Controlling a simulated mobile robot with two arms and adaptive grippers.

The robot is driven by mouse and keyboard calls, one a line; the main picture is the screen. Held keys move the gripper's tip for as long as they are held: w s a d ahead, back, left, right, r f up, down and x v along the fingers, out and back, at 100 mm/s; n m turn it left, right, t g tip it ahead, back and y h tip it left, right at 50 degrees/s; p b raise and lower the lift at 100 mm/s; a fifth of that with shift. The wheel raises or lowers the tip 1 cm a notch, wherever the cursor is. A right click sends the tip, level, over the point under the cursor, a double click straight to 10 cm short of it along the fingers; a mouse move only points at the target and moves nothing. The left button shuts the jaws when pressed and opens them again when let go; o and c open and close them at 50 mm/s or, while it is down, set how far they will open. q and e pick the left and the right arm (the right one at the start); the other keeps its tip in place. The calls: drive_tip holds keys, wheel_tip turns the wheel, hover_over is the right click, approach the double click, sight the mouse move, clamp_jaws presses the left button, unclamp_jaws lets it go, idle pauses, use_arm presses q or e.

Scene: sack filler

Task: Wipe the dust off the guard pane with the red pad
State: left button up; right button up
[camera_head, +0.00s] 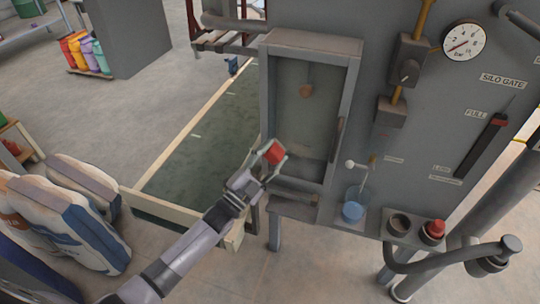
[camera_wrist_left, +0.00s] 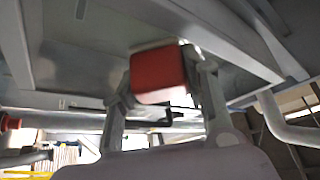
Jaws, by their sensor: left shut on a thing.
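My left gripper (camera_head: 274,160) is shut on the red pad (camera_head: 273,151). The pad is a small red block, and in the left wrist view it (camera_wrist_left: 158,74) sits between the two fingers (camera_wrist_left: 166,95). The guard pane (camera_head: 307,110) is a greyish, dull panel in a grey frame on the machine's front. The pad is in front of the pane's lower left part; I cannot tell whether it touches. A brown round knob shows at the pane's upper middle. My right gripper is not in view.
Right of the pane are a pressure gauge (camera_head: 463,41), a blue cup (camera_head: 352,211) and a red button (camera_head: 433,230). A curved pipe (camera_head: 450,258) juts out at lower right. Filled sacks (camera_head: 75,215) stand at left, beside a conveyor (camera_head: 200,150) with a pale wooden edge.

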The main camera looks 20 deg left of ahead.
use_arm(q)
drive_tip(key=shift+s+d, duration=0.15)
drive_tip(key=shift+d, duration=1.65)
drive_tip(key=shift+w+d+b, duration=0.2)
drive_tip(key=shift+d+b, duration=0.15)
drive_tip(key=shift+d, duration=3.4)
drive_tip(key=shift+a, duration=0.15)
